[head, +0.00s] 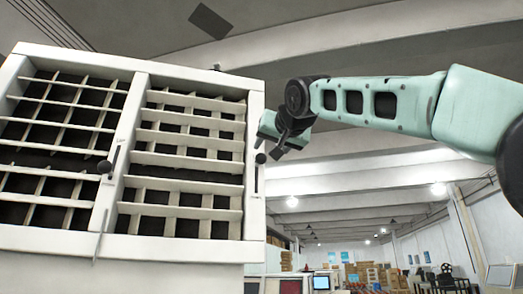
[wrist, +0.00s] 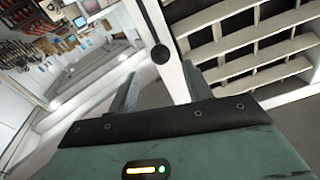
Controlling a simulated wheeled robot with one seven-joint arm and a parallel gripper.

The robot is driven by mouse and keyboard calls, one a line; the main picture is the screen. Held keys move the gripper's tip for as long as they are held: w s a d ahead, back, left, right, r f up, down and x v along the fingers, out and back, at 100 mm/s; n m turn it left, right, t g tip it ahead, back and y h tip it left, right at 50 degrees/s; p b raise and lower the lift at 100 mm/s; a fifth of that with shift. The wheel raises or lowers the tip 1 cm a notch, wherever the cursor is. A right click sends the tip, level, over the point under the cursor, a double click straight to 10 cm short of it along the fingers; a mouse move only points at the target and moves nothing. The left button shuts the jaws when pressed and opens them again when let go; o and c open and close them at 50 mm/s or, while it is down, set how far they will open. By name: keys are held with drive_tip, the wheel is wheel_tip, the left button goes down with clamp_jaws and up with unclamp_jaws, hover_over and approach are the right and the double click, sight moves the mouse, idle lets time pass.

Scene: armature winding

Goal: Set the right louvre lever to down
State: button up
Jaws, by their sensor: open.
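The right louvre lever (head: 260,158) is a short dark lever with a round black knob, on the right frame post of the white louvre unit. A thin dark line runs down the post below the knob. In the wrist view its black knob (wrist: 160,54) and dark rod lie ahead of the gap between my fingers, apart from both. My gripper (head: 271,146) is beside the right post, close to the knob. In the wrist view my gripper (wrist: 158,78) has its two grey fingers spread, with nothing held. Whether a finger touches the post cannot be told.
The white louvre unit (head: 190,75) has two slatted sections with dark openings. Another lever (head: 104,166) with a black knob is on its middle post. Open room lies right of the unit, with desks and monitors (head: 321,282) far behind.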

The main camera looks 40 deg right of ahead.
sight(263, 157)
drive_tip(key=p+x, duration=0.3)
drive_tip(key=x, duration=0.5)
drive_tip(key=shift+w+p, duration=0.2)
drive_tip(key=shift+p, duration=0.1)
clamp_jaws()
wheel_tip(263, 157, down, 8)
drive_tip(key=b, duration=0.8)
drive_tip(key=shift+r+b, duration=0.1)
drive_tip(key=shift+b, duration=0.2)
unclamp_jaws()
drive_tip(key=shift+r, duration=0.1)
